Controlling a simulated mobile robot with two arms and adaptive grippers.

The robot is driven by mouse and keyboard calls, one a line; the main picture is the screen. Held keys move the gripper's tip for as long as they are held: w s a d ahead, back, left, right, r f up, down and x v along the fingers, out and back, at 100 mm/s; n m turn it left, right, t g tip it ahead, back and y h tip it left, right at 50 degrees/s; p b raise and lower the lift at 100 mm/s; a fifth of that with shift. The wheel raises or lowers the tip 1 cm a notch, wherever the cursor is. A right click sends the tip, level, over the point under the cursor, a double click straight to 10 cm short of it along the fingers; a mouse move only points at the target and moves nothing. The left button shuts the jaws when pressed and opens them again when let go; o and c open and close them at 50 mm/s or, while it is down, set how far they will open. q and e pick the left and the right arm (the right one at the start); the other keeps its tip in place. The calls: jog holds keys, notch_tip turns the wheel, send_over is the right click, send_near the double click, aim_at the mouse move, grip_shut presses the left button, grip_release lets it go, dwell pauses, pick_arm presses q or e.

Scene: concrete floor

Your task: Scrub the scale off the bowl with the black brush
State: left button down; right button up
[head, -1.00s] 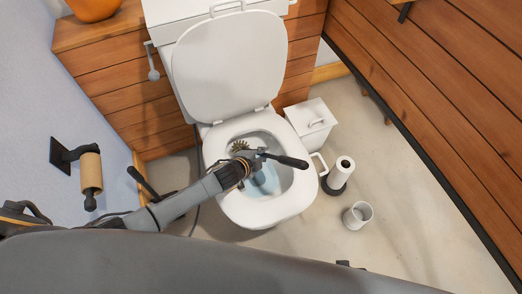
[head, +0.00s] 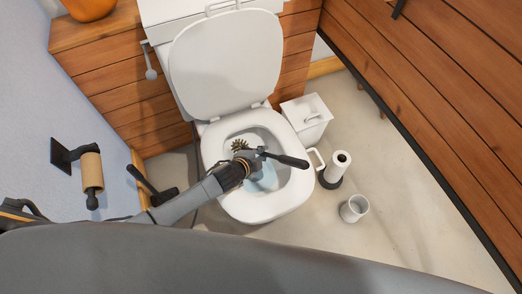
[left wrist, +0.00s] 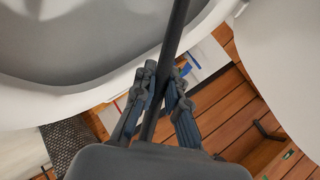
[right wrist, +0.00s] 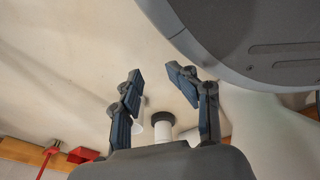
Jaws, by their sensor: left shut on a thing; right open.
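The white toilet bowl (head: 270,208) stands open with its lid (head: 225,65) raised, and bluish water shows inside. My left gripper (head: 257,161) is over the bowl opening, shut on the black brush (head: 288,160). The brush handle points right, toward the bowl's right rim. A round brown bristly patch (head: 239,146), seemingly the brush head, shows inside the bowl at the back left; I cannot tell whether it touches the wall. In the left wrist view the dark brush rod (left wrist: 178,35) runs between the closed fingers. My right gripper (right wrist: 154,82) is open and empty, seen only in its wrist view.
Right of the bowl are a white lidded bin (head: 305,115), a paper roll on a stand (head: 338,168) and a white cup (head: 354,208). A wall paper holder (head: 91,172) and a black brush stand (head: 165,195) are at left. Bare floor (head: 410,210) lies at right.

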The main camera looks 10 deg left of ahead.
jog(key=s, duration=0.1)
jog(key=s+f, duration=0.1)
jog(key=s, duration=0.1)
jog(key=s+f+p, duration=0.1)
jog(key=shift+s+d+f, duration=0.1)
jog(key=shift+s+d, duration=0.25)
jog(key=shift+s, duration=0.05)
jog(key=shift+o, duration=0.3)
